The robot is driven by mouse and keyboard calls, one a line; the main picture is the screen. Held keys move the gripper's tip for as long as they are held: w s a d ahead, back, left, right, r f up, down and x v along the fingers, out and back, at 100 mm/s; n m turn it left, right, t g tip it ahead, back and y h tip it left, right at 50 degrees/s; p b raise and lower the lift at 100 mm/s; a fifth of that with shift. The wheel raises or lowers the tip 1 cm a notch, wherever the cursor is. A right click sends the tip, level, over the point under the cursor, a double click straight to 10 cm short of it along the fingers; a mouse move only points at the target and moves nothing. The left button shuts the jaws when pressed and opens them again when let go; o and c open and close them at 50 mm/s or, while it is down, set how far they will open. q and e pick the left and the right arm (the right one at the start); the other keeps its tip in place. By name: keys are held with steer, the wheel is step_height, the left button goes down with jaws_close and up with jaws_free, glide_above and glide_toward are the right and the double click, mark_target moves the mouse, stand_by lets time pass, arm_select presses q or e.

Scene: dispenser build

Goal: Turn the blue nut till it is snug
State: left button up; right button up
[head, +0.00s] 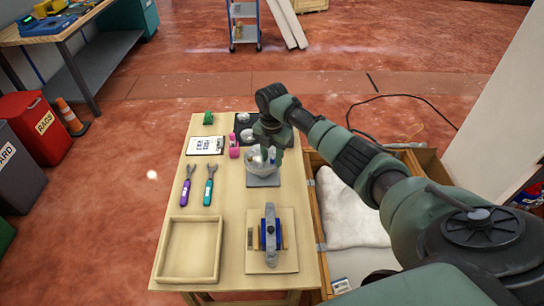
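My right gripper (268,149) points down over a clear, rounded, bowl-like part (256,168), which stands on a grey pad (263,182) on the wooden workbench. A small blue bit (273,156) shows right at the fingers, by the top of the clear part. It may be the blue nut, but it is small and partly hidden by the gripper. I cannot tell whether the fingers are shut on it. My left gripper is not in view.
A wooden fixture (285,258) with a blue and grey clamp stands at the front right of the bench. An empty wooden tray (161,248), purple and teal-handled tools (209,190), a printed card (205,145) and a pink item (234,148) lie leftward. An open crate (315,215) adjoins the right side.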

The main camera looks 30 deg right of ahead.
steer(key=shift+d+f, duration=0.1)
steer(key=shift+d, duration=0.05)
jaws_close()
steer(key=m+p, duration=0.1)
steer(key=m, duration=0.1)
steer(key=shift+w+m+p, duration=0.1)
steer(key=shift+m+p, duration=0.3)
steer(key=m+p, duration=0.2)
steer(key=m, duration=0.3)
steer(key=shift+w, duration=0.1)
steer(key=m+p, duration=0.2)
steer(key=m, duration=0.3)
steer(key=shift+w+m, duration=0.1)
steer(key=shift+m, duration=0.3)
steer(key=shift+w+d+m+p, duration=0.1)
steer(key=shift+m+p, duration=0.3)
steer(key=shift+m, duration=1.9)
